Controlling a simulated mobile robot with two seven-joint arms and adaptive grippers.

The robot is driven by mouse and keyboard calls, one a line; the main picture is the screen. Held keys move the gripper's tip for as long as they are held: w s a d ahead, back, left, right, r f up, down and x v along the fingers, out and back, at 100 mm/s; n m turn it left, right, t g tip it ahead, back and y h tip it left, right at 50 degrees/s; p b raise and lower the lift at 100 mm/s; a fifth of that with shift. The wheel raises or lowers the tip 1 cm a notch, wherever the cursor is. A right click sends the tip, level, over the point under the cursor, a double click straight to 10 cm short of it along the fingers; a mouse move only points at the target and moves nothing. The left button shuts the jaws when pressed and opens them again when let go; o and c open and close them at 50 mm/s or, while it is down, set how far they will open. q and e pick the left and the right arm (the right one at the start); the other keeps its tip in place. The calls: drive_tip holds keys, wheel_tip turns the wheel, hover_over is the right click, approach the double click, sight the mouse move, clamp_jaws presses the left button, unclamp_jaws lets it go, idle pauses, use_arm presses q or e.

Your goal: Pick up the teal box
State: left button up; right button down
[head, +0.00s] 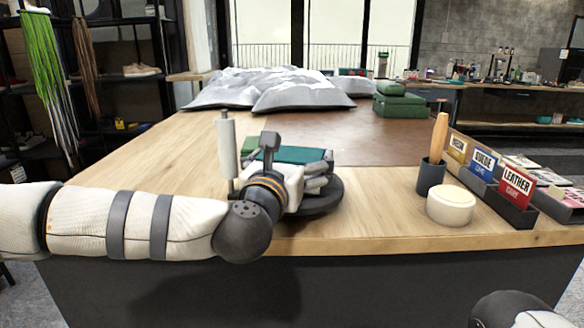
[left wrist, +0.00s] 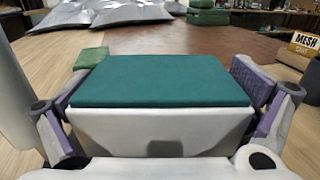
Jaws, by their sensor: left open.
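The teal box (head: 290,155) has a teal top, and its near side looks whitish in the left wrist view (left wrist: 160,82). It is on the near part of the table in the head view. My left gripper (head: 308,172) is at the box's near side. In the left wrist view my left gripper (left wrist: 165,105) is open, with one purple-padded finger on either side of the box. I cannot tell whether the pads touch it. My left wrist and forearm hide part of the box in the head view. My right gripper is not in view.
A white upright roll (head: 226,150) stands just left of the box. A small green item (left wrist: 91,58) lies beyond it. To the right are a round cream tub (head: 451,207), a dark cup (head: 431,178) and labelled boxes (head: 516,190). Grey pillows (head: 262,90) and green cases (head: 400,104) lie farther back.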

use_arm(q)
drive_tip(key=c, duration=1.2)
